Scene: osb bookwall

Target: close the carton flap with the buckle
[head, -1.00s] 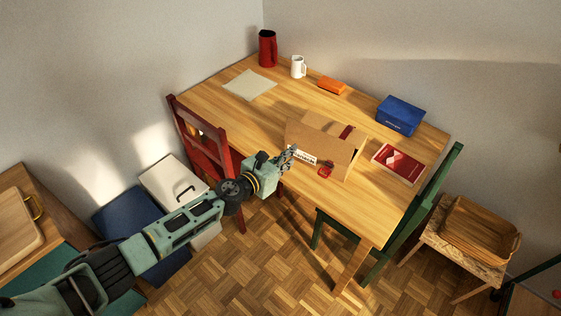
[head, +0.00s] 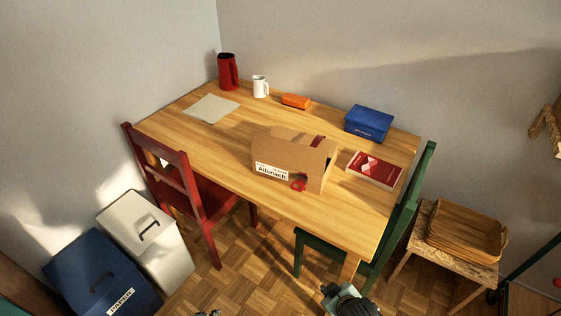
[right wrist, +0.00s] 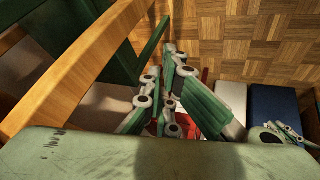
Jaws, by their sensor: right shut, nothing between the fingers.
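The brown carton (head: 285,155) stands on the wooden table near its front edge, with a white label on its front. Its top panel (head: 290,138) slopes, and I cannot tell whether it lies fully flat. A dark red strap (head: 318,141) lies on the top. The red buckle (head: 299,183) hangs on the front, low and right of the label. My right gripper (right wrist: 170,50) is shut and empty, low beside the table and apart from the carton. My left gripper barely shows at the bottom edge of the head view (head: 208,313) and in the right wrist view (right wrist: 285,132).
A red book (head: 374,168) and blue box (head: 369,123) stand right of the carton. A red chair (head: 185,175) and green chair (head: 405,215) stand at the table. White (head: 150,240) and blue (head: 95,275) bins stand left.

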